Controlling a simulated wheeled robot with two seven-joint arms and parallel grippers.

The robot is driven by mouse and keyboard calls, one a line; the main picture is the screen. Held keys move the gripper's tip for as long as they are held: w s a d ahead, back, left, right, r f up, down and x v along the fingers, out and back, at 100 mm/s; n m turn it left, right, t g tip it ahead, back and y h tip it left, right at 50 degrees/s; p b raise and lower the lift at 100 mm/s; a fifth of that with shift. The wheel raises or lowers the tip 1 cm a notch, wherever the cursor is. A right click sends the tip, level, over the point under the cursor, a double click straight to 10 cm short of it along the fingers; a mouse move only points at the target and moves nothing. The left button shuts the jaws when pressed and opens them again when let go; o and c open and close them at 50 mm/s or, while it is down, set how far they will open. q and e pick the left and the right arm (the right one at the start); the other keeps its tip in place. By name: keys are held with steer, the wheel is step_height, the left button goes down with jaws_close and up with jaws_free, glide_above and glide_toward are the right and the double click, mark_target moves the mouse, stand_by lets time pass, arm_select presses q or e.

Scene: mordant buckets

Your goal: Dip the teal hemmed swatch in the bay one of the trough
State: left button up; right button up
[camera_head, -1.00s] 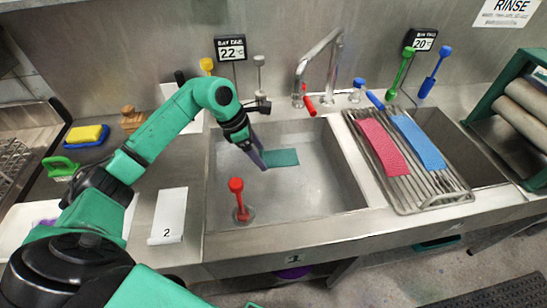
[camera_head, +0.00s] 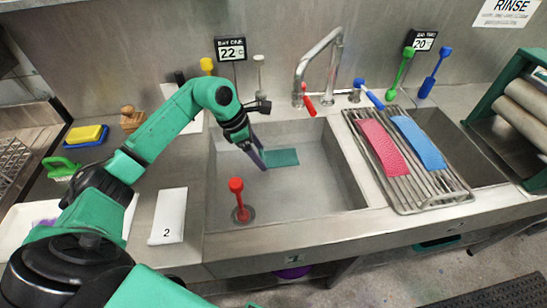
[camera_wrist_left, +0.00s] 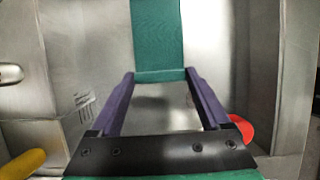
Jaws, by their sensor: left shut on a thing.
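The teal hemmed swatch (camera_head: 282,158) hangs over the left basin of the steel trough (camera_head: 335,195), beside the sign reading BAY ONE (camera_head: 230,48). My left gripper (camera_head: 262,160) reaches into this basin from the left and is shut on the near end of the swatch. In the left wrist view, the two purple fingertips (camera_wrist_left: 161,76) press on either side of the teal swatch (camera_wrist_left: 158,35), which extends away from them. I cannot tell whether the swatch touches liquid or the basin floor. My right gripper is not in view.
A red-topped plug (camera_head: 239,200) stands in the basin's near left corner. The tap (camera_head: 325,65) is behind. A wire rack (camera_head: 425,195) with pink (camera_head: 384,148) and blue (camera_head: 418,142) swatches lies to the right. A card marked 2 (camera_head: 168,215) lies left.

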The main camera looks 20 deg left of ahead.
arm_select(q)
steer(key=shift+r, duration=0.1)
step_height(320, 180, up, 5)
steer(key=p, duration=0.3)
steer(key=shift+a, duration=0.1)
stand_by(0.3)
